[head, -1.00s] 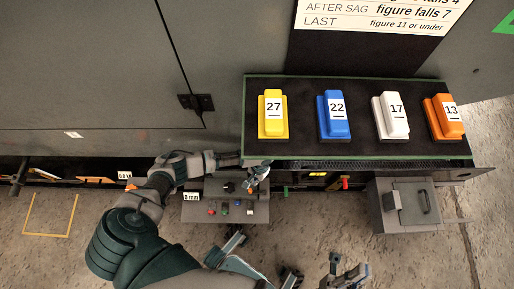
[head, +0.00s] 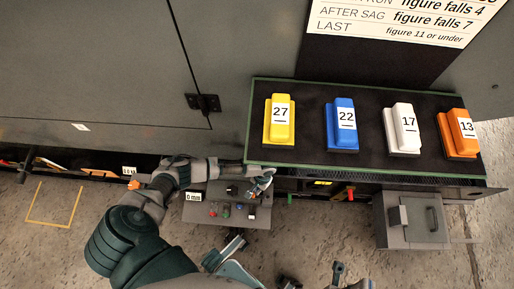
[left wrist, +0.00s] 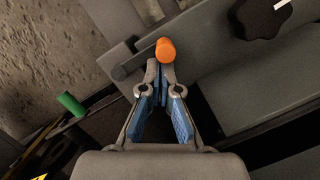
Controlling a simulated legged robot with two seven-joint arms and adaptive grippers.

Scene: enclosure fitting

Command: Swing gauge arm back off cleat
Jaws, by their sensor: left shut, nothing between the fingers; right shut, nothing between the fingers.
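A grey bar (left wrist: 138,60) with a rounded end runs up to an orange knob (left wrist: 165,51) in the left wrist view; I take it for the gauge arm. My left gripper (left wrist: 159,76) is shut and empty, its tips at the knob's lower edge; I cannot tell whether they touch it. In the head view my left gripper (head: 262,183) is over the right part of a grey box (head: 236,221) below the shelf. A small label (head: 193,197) there seems to read 0 mm. I cannot make out the cleat. My right gripper (head: 339,272), at the bottom edge, is shut and empty.
A shelf with a green rim (head: 360,167) holds yellow (head: 280,120), blue (head: 341,125), white (head: 402,130) and orange (head: 459,135) numbered blocks. A grey lidded box (head: 414,220) stands at right. A black knob (left wrist: 260,17) shows in the left wrist view.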

